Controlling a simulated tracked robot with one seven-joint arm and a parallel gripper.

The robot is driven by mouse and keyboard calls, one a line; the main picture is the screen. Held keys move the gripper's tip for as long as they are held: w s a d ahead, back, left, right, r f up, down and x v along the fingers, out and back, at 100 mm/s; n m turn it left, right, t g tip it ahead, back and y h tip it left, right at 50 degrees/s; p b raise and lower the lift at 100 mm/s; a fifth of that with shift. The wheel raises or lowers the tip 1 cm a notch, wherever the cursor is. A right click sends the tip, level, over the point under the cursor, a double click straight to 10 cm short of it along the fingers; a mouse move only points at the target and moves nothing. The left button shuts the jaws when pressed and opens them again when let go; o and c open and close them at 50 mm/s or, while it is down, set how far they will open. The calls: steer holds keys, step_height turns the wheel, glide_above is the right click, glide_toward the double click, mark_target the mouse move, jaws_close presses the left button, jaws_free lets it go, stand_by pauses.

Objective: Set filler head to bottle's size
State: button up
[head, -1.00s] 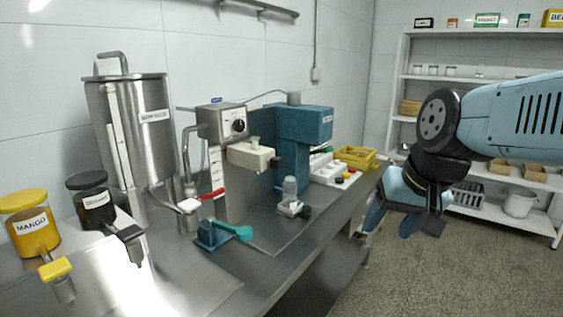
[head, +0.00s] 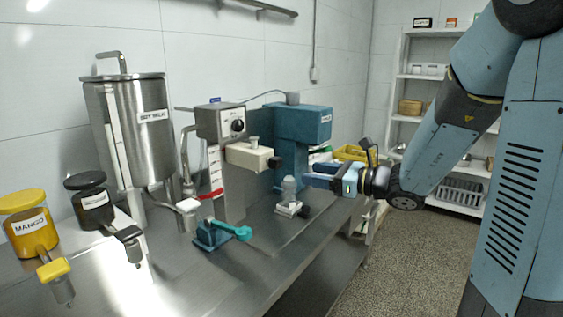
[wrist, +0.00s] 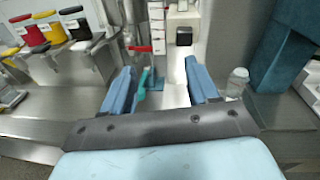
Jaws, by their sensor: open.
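The filler head is a beige block (head: 249,157) with a black knob (head: 275,163), on a grey column under a dial box. In the wrist view the head (wrist: 183,20) is seen end-on at top centre, beyond the fingers. The clear bottle (head: 289,187) stands upright on a small holder below and right of the head; it also shows in the wrist view (wrist: 237,82), just outside the right finger. My gripper (head: 309,176) is open and empty, right of the bottle, its blue fingers pointing toward the filler.
A teal-handled device (head: 212,235) stands at the bench's front edge. The blue machine (head: 303,124) rises behind the bottle. A steel hopper (head: 145,130), mango jar (head: 31,225) and dark jar (head: 90,203) stand left. A yellow crate (head: 350,153) is behind my gripper.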

mark_target(280, 160)
steer(key=w+a, duration=0.3)
steer(key=w+a+m+t, duration=0.1)
steer(key=w+a, duration=0.2)
steer(key=w, duration=0.1)
steer(key=w+a+m, duration=0.1)
steer(key=w+a, duration=0.2)
steer(key=w, duration=0.1)
steer(key=shift+a+f+t, duration=0.15)
steer(key=shift+f+t, duration=0.1)
steer(key=shift+t, duration=0.15)
jaws_close()
stand_by(0.4)
